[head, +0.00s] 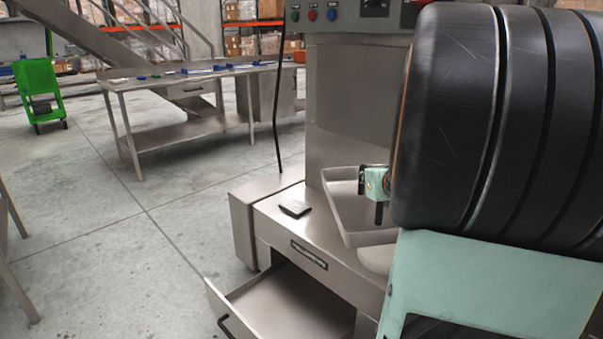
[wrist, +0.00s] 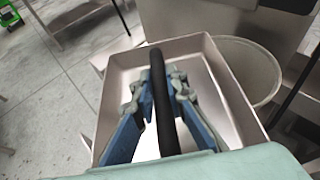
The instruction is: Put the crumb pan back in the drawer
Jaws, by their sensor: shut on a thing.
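The crumb pan (head: 338,196) is a shallow, pale metal tray, raised and tilted above the counter in the head view. In the wrist view the pan (wrist: 113,88) spreads below and around my fingers. My gripper (wrist: 162,82) is shut on the pan's black bar handle (wrist: 160,100), with a blue-and-grey finger on each side. In the head view my arm hides part of the pan. The drawer (head: 285,305) is pulled open below the counter, at the lower middle. Its visible inside looks empty, and its black handle (head: 226,325) faces lower left.
A small dark flat object (head: 295,208) lies on the machine's counter (head: 268,207). A pale round bowl (head: 378,259) sits below the pan, partly hidden. A long metal table (head: 150,95) and a green cart (head: 38,85) stand farther back. The floor left of the drawer is clear.

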